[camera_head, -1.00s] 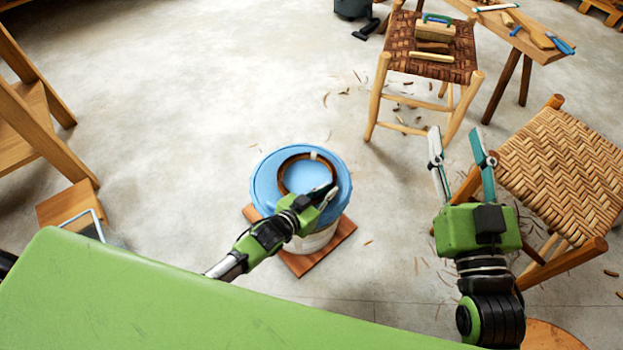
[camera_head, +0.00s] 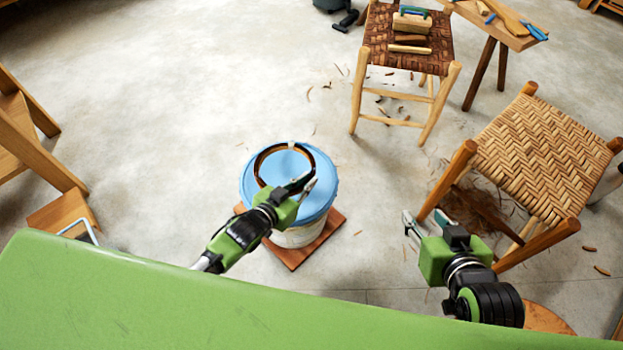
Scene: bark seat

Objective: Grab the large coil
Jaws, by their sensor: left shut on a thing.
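The large coil is a brown ring (camera_head: 258,166) with a small pale tie at its far side. It appears over the blue lid of the bucket (camera_head: 318,208); whether it touches the lid is not clear. My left gripper (camera_head: 303,185) is shut on the coil's near right side, and its fingers hide that part of the ring. My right gripper (camera_head: 424,222) is empty, fingers apart, right of the bucket and beside the woven chair.
The bucket stands on a brown board (camera_head: 292,256). A woven chair (camera_head: 545,155) stands close to my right arm. A bark-seat stool (camera_head: 378,45) with tools on it and a small bench (camera_head: 517,38) stand behind. Wooden ladder-like legs (camera_head: 38,150) are at left. The floor between is mostly clear.

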